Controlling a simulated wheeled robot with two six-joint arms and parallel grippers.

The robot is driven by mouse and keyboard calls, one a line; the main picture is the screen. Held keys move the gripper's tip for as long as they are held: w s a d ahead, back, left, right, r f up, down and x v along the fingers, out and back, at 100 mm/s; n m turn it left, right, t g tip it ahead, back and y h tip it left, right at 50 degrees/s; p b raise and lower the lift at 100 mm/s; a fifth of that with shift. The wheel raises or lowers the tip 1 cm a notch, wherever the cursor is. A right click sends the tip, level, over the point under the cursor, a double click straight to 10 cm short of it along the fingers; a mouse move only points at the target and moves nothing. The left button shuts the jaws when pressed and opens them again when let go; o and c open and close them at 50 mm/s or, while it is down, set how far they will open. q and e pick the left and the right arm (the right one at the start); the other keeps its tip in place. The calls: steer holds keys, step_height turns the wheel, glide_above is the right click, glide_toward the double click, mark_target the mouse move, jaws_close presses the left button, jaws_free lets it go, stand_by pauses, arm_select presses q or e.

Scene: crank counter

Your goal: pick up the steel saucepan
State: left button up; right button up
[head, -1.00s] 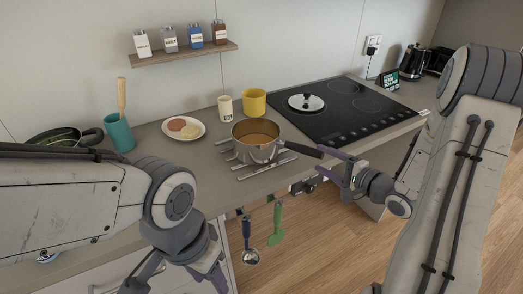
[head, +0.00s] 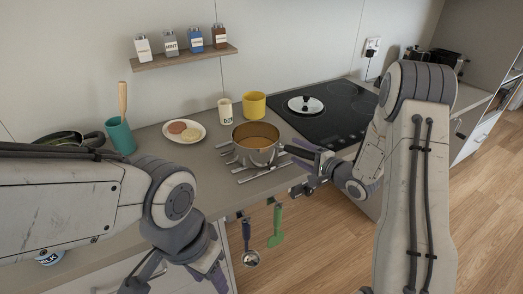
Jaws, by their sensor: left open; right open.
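The steel saucepan (head: 256,146) stands upright on a slatted metal trivet (head: 262,171) on the counter, with brownish contents inside. Its dark handle (head: 297,152) points right, toward my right gripper. My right gripper (head: 312,162) is open at the handle's outer end. Its fingers overlap the handle in the picture, and I cannot tell whether they touch it. My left gripper (head: 214,278) is open and empty, low in front of the counter, partly hidden by its own wrist.
A black cooktop (head: 325,110) with a glass lid (head: 305,104) lies behind right. A yellow mug (head: 254,104), a cream cup (head: 225,111), a plate (head: 168,137) and a teal crock (head: 120,136) stand behind and left. Utensils (head: 276,228) hang at the front edge.

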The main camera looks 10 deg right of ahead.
jaws_close()
stand_by(1.2)
steer(key=shift+r, duration=0.2)
